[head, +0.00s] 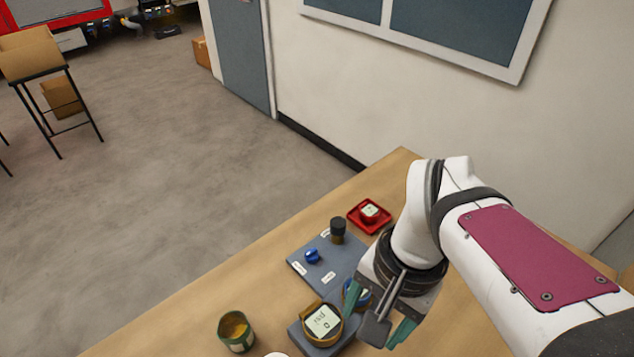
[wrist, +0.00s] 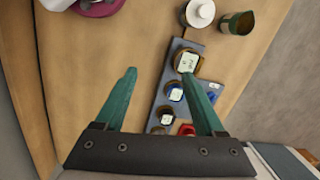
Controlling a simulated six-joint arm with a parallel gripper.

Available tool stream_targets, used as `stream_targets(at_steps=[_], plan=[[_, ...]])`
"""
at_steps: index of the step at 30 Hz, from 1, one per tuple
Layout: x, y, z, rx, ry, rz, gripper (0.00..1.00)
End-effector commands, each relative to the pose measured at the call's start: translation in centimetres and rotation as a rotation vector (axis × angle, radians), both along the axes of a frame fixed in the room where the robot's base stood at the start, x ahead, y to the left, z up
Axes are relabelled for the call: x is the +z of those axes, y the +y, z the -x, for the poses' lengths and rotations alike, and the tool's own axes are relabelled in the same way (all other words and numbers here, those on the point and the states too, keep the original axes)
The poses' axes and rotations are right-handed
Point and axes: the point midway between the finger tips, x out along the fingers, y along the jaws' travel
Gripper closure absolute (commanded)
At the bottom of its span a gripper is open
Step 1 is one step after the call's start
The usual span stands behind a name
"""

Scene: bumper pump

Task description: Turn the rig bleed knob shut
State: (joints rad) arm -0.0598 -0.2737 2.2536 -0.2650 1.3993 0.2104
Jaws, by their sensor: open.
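A small blue knob (head: 312,256) stands on a blue-grey board (head: 300,270) in the head view, with white labels around it too small to read. It looks like the bleed knob, but I cannot confirm this from its label. In the wrist view the board is partly hidden by a finger. My gripper (head: 380,325) is open and empty, to the right of the knob and apart from it. Its two green fingers also show spread in the wrist view (wrist: 158,74), above the table beside the row of gauges.
A gauge with a lit display (head: 323,321) and a blue-ringed gauge (head: 355,292) stand near the gripper. A black-topped cylinder (head: 338,231), a red tray (head: 383,222) and a green cup (head: 237,334) are nearby. Bare table lies left of the gauges in the wrist view.

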Motion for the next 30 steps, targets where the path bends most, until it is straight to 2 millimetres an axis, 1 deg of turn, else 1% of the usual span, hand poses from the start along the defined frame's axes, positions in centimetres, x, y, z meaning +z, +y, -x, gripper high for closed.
stream_targets(at_steps=[1, 2, 3, 5, 6, 9, 10, 12, 13, 17, 20, 24, 27, 30], plan=[[0.4, 0.8, -4.3, -0.043, 0.014, 0.019, 0.29], [0.5, 1.5, -7.1, -0.081, 0.019, 0.032, 0.29], [0.2, 2.5, -10.6, -0.132, 0.021, 0.051, 0.29], [-0.9, 4.3, -15.4, -0.204, 0.022, 0.074, 0.29], [-1.9, 5.5, -18.1, -0.247, 0.019, 0.087, 0.29], [-4.5, 8.1, -22.8, -0.338, 0.012, 0.112, 0.29], [-5.2, 8.7, -23.7, -0.357, 0.009, 0.117, 0.29], [-6.3, 9.6, -25.1, -0.39, 0.004, 0.124, 0.29], [-6.7, 9.8, -25.4, -0.399, 0.003, 0.125, 0.29], [-8.4, 10.1, -25.8, -0.409, 0.002, 0.128, 0.29], [-11.1, 10.0, -25.7, -0.408, 0.005, 0.13, 0.29], [-15.4, 10.0, -25.7, -0.408, 0.004, 0.128, 0.29], [-18.2, 10.0, -25.7, -0.408, 0.005, 0.127, 0.29], [-20.3, 10.0, -25.7, -0.408, 0.002, 0.127, 0.29]])
